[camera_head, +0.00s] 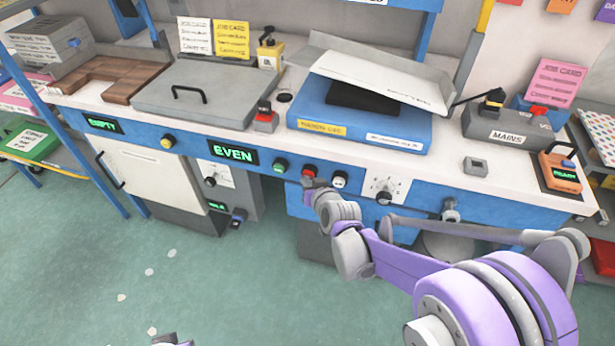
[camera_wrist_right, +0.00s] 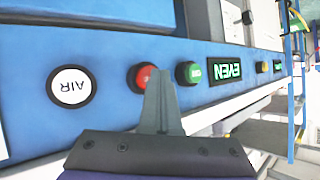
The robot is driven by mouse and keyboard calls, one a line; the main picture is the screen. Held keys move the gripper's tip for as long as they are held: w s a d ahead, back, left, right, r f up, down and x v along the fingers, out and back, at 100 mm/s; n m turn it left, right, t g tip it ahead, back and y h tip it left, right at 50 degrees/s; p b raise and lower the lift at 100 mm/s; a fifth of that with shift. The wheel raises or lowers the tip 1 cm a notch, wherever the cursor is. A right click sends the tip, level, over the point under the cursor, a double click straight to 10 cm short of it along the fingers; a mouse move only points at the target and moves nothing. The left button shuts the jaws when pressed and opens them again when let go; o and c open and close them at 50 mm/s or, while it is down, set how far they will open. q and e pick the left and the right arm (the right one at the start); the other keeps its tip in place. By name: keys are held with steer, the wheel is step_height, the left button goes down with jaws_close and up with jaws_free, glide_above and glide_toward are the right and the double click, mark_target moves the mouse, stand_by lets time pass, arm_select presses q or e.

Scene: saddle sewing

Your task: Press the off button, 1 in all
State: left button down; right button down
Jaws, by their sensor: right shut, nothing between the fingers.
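A round red button (camera_head: 309,171) sits on the blue front panel, between a green button (camera_head: 280,166) and a white button (camera_head: 340,180) marked AIR. No off label is readable. My right gripper (camera_head: 311,183) is shut and empty, just in front of the red button. In the right wrist view, the shut fingertips (camera_wrist_right: 154,72) overlap the right side of the red button (camera_wrist_right: 142,76), with the green button (camera_wrist_right: 188,73) just right of them. I cannot tell whether they touch the red button. A small grey part at the head view's bottom edge may be my left gripper (camera_head: 172,341); its jaws are unclear.
A display reading EVEN (camera_head: 233,151) and a dial plate (camera_head: 386,189) flank the buttons on the panel. The worktop above holds a blue press (camera_head: 360,125), a small box with a red top (camera_head: 264,120) and a MAINS box (camera_head: 505,127). The floor in front is largely clear.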

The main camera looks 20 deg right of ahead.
arm_select(q)
steer(key=shift+f, duration=0.1)
arm_select(e)
steer(key=shift+s+a, duration=0.4)
steer(key=shift+s, duration=0.15)
steer(key=s+a, duration=0.2)
steer(key=s, duration=0.2)
steer(key=shift+s+a, duration=0.1)
steer(key=shift+a, duration=0.3)
stand_by(0.5)
